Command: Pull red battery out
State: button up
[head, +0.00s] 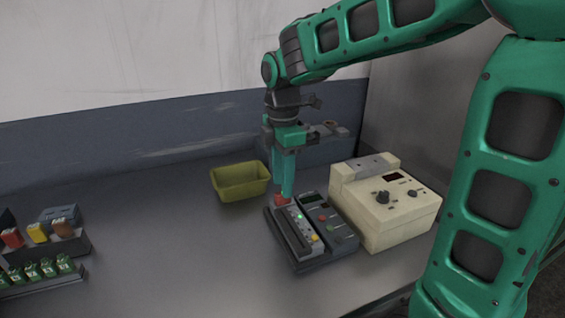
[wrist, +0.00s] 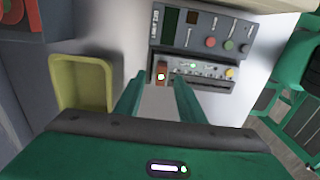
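The red battery (head: 279,199) sits at the far end of the grey tester with a green light (head: 303,240) on the table. In the wrist view the battery (wrist: 162,71) shows as a small red block with a bright spot, at the left end of the tester panel (wrist: 205,72). My gripper (head: 287,193) points down over that end, its green fingers at the battery. In the wrist view my gripper (wrist: 158,76) has its fingertips apart, with the battery between or just beyond them. I cannot tell whether either finger touches it.
A second grey unit with buttons (head: 330,222) stands right beside the tester, and a cream box with a knob (head: 385,205) stands further right. A yellow bin (head: 240,183) is behind on the left. Racks with coloured batteries (head: 45,245) stand far left. The table between is clear.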

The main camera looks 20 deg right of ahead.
aim_at(283, 202)
jog(key=shift+f, duration=1.45)
jog(key=c, duration=0.9)
grip_shut()
